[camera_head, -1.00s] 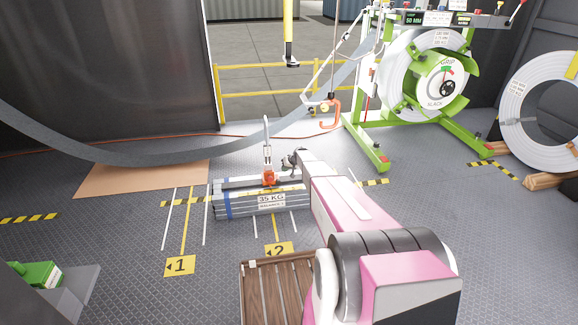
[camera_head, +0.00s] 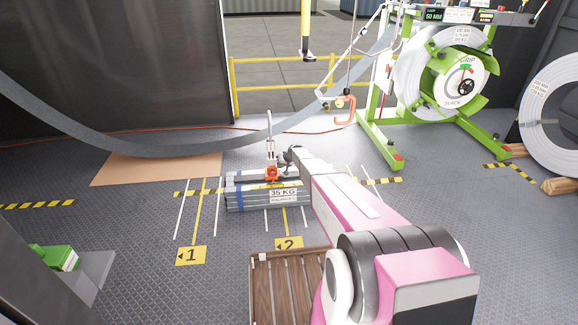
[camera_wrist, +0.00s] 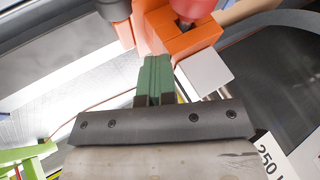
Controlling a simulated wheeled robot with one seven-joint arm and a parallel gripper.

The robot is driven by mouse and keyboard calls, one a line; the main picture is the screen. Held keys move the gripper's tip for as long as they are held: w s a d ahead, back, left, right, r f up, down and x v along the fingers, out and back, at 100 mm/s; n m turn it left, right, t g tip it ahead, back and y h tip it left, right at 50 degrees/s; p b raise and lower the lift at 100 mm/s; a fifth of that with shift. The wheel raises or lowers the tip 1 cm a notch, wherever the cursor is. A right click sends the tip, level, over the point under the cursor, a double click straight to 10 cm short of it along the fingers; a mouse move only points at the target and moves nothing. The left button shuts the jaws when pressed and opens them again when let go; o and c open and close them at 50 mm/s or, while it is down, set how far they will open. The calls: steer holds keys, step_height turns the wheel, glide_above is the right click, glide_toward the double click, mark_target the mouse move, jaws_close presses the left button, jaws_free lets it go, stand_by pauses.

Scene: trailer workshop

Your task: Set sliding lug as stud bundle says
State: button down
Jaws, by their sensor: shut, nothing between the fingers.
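The stud bundle (camera_head: 250,199) lies on the floor, with a blue band near its left end. Its label (camera_head: 283,194) reads "35 KG" with a smaller line that looks like "BALANCE 2". The orange sliding lug (camera_head: 272,174) sits upright on a bar along the top of the bundle, with a grey link above it. In the wrist view an orange block with a red part (camera_wrist: 192,35) is close beyond my fingertips. My gripper (camera_wrist: 155,72) is shut and empty, its green fingers together, just right of the lug in the head view. Whether they touch is unclear.
Yellow floor plates marked 1 (camera_head: 190,256) and 2 (camera_head: 289,244) stand by lines in front of the bundle. A wooden slatted pallet (camera_head: 285,290) is in front. An orange hook (camera_head: 346,110) hangs behind, near the green reel stand (camera_head: 380,145). A grey strip sags at left.

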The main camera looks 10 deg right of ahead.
steer(key=a, duration=0.8)
steer(key=shift+a, duration=0.35)
steer(key=shift+a, duration=0.1)
